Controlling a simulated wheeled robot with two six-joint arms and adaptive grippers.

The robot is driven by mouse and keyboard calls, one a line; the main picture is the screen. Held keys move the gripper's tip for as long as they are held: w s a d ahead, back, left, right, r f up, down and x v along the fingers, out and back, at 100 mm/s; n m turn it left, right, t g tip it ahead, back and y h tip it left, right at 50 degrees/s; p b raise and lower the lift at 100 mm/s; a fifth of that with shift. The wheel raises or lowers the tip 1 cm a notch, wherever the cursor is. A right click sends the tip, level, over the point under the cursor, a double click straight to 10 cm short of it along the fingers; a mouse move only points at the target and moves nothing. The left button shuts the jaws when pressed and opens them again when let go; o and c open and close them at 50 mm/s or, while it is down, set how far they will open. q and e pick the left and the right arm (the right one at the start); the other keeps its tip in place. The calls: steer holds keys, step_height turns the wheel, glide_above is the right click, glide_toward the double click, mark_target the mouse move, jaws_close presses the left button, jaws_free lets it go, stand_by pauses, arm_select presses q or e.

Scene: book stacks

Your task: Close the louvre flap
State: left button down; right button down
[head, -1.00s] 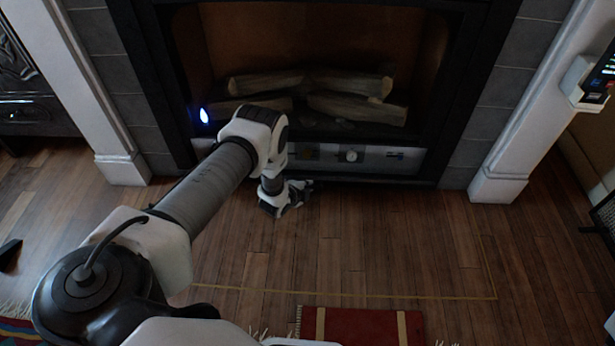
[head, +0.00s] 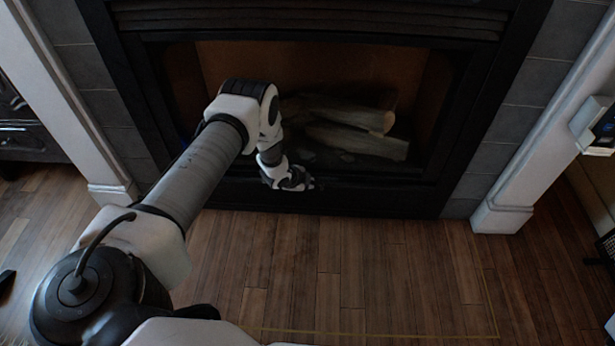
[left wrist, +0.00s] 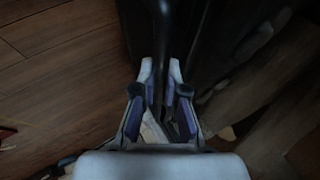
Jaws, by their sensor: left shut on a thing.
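The louvre flap (head: 375,201) is the dark strip along the bottom of the black fireplace, below the log opening. It stands upright or nearly so and covers the control panel behind it. My left gripper (head: 312,185) is at the flap's top edge, near its middle. In the left wrist view my left gripper (left wrist: 160,72) has its two fingers on either side of a dark thin edge, the flap (left wrist: 160,40), and is shut on it. The tip contact is dim and small. My right gripper is in neither view.
Logs (head: 345,125) lie in the firebox just above the flap. White pillars (head: 540,130) flank the fireplace. The wooden floor (head: 350,260) in front is clear. A small device (head: 600,125) hangs on the right pillar.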

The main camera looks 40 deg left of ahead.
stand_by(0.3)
arm_select(q)
steer(key=c, duration=1.2)
jaws_free()
steer(key=shift+d, duration=0.1)
steer(key=shift+r, duration=0.1)
steer(key=v, duration=1.1)
steer(key=shift+s+r, duration=0.25)
steer(key=shift+r, duration=0.1)
